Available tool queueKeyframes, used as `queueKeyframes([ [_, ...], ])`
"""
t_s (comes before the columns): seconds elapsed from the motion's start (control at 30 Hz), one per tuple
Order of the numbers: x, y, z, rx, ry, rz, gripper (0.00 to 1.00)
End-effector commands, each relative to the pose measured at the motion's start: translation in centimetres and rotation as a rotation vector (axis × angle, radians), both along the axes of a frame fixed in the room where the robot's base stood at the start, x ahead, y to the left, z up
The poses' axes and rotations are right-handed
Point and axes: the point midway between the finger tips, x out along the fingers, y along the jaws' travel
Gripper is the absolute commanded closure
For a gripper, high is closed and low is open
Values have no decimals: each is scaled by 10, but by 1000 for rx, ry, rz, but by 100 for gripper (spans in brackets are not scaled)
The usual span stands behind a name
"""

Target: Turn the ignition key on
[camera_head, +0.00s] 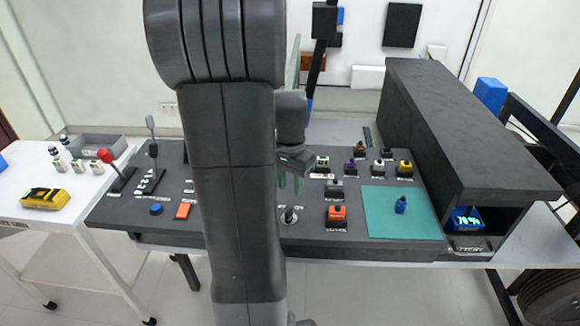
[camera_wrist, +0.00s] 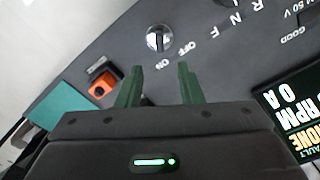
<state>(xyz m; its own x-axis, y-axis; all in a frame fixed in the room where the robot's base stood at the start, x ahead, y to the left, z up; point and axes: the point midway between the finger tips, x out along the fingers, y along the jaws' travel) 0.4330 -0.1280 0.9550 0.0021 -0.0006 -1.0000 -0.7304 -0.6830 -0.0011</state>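The ignition key is a round silver switch with a dark key bar (camera_wrist: 158,40) on the dark grey panel. The words OFF and ON are printed beside it. In the head view the ignition key (camera_head: 289,216) sits at the front of the panel, just right of my arm. My gripper (camera_wrist: 159,70) is open, with nothing between its two green fingers. The key lies beyond the fingertips in the wrist view, roughly in line with the gap. In the head view my gripper (camera_head: 290,178) is above the panel, partly hidden by my arm.
An orange switch block (camera_head: 337,215) stands right of the key, with a teal mat (camera_head: 385,225) beyond. Several small switches stand behind. Levers (camera_head: 151,140) rise at the panel's left. A dark display (camera_wrist: 295,110) is at the wrist view's right. A raised dark housing (camera_head: 450,120) flanks the right.

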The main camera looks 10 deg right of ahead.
Motion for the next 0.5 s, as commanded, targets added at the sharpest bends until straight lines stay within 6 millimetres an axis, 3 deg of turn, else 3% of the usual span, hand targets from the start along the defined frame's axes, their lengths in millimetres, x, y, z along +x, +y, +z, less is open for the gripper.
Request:
queueKeyframes([
  [0.2,1,0,40,0,-3,0,66],
  [0.5,0,0,55,0,0,0,66],
])
